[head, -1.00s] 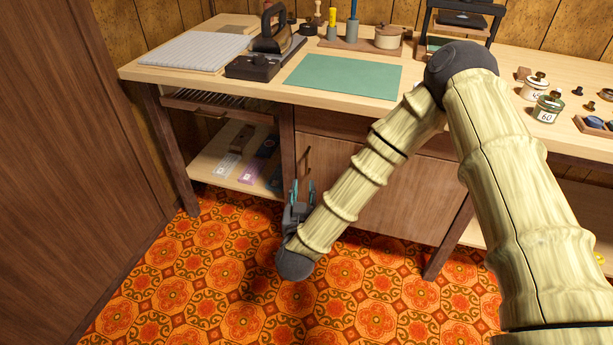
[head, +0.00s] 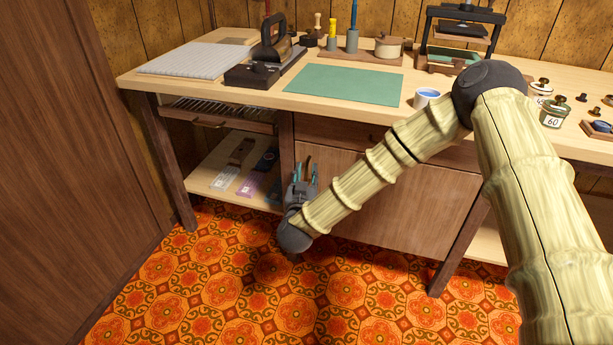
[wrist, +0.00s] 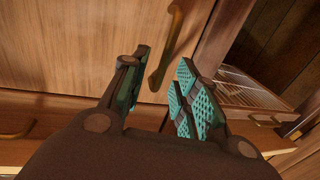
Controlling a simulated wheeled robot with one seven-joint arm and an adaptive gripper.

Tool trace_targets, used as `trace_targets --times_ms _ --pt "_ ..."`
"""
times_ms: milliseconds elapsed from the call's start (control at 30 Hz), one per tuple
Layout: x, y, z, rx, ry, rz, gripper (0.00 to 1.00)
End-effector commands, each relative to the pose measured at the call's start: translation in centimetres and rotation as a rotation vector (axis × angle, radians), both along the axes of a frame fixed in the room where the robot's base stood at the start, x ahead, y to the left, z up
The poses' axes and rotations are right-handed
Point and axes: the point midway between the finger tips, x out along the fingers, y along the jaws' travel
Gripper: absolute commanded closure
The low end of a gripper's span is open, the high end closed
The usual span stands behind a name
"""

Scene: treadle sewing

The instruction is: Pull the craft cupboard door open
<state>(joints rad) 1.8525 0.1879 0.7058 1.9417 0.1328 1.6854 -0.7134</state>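The craft cupboard door (head: 390,205) is a brown wood panel under the bench and looks closed. Its upright bar handle (wrist: 168,45) is near the door's left edge. My gripper (head: 302,178) is low in front of this edge, at the handle. In the wrist view my gripper (wrist: 165,80) is open, with teal pads on the fingers. The handle's lower end shows in the gap between the fingertips, and I see no finger touching it. I cannot tell how deep it lies between them. In the head view the gripper and wrist partly hide the handle.
The bench (head: 250,92) carries a green mat (head: 340,84), an iron (head: 272,45) and a blue-filled cup (head: 427,97). An open shelf (head: 225,185) with packets lies left of the door. A tall brown panel (head: 80,150) stands at far left. Patterned floor in front is clear.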

Motion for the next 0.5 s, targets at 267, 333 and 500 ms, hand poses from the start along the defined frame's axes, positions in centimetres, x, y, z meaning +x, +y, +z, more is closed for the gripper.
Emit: trace_targets --times_ms 267,333,500 --pt "0.95 -0.08 0.04 0.0 0.0 0.001 0.7" --pt "0.94 -0.08 0.05 0.0 0.0 0.001 0.7" --pt "0.92 -0.08 0.03 0.0 0.0 0.001 0.81"
